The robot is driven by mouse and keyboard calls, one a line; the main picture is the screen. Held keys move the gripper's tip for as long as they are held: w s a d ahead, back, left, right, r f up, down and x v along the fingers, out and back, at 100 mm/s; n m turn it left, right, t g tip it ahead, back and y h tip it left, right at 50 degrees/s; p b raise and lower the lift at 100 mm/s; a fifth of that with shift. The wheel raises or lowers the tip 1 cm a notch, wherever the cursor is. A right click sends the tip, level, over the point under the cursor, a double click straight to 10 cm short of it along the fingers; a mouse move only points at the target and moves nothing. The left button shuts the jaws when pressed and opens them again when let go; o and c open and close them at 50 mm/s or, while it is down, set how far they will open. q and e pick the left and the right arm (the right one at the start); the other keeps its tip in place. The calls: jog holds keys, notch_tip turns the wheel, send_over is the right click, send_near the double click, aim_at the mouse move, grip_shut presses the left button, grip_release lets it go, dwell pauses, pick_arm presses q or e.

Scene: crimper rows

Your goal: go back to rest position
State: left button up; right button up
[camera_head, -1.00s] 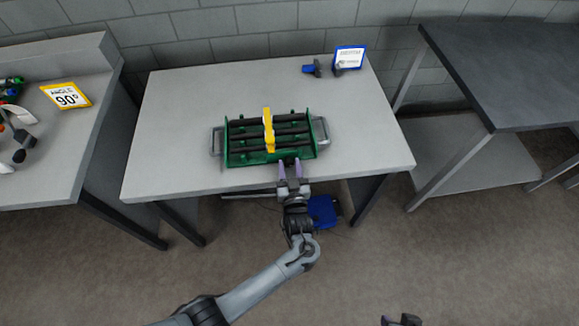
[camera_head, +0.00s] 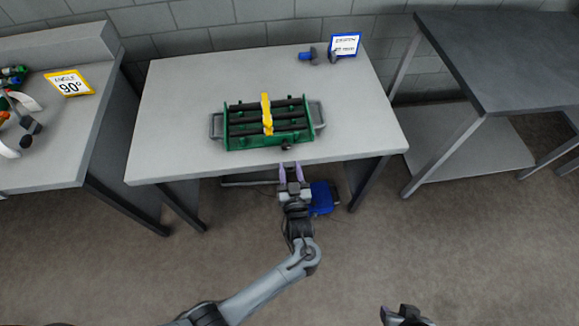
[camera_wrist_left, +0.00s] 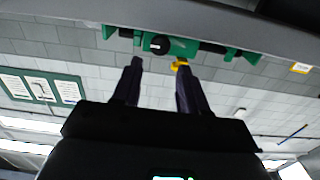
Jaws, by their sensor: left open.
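My left gripper (camera_head: 289,172) is open and empty. In the head view it is in front of the table's near edge, apart from the green crimper rack. Its two purple fingers also show in the left wrist view (camera_wrist_left: 158,85). The green rack (camera_head: 232,142) with dark bars and a yellow piece (camera_head: 266,115) across the middle sits on the light grey table (camera_head: 180,90). The rack's green underside or front shows at the top of the left wrist view (camera_wrist_left: 185,47). My right gripper (camera_head: 405,312) shows only partly at the bottom edge of the head view; its jaws are unclear.
A blue box (camera_head: 321,198) is under the table. A blue-framed sign (camera_head: 345,45) and a small blue tool (camera_head: 308,56) are at the table's back. A side bench at left holds an angle sign (camera_head: 70,84). A dark table (camera_head: 500,60) stands at right.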

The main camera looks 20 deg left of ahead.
pick_arm(q)
jog(key=shift+w+a, duration=0.15)
jog(key=shift+w, duration=0.05)
jog(key=s+a+f+g+h, duration=0.1)
jog(key=s+a+f+g, duration=0.1)
jog(key=s+a+f, duration=0.4)
jog(key=s+a+f+g+h, duration=0.15)
jog(key=s+a+f, duration=0.25)
jog(key=s, duration=0.5)
jog(key=s+d+r+m+g+h, duration=0.4)
jog(key=s+r+m+g+h, duration=0.4)
jog(key=s+r, duration=0.55)
notch_tip(320, 180, up, 37)
jog(key=y+p, duration=0.1)
jog(key=p, duration=3.6)
jog(key=shift+s+a+g+p, duration=0.2)
jog(key=shift+g+p, duration=0.15)
jog(key=shift+p, duration=0.05)
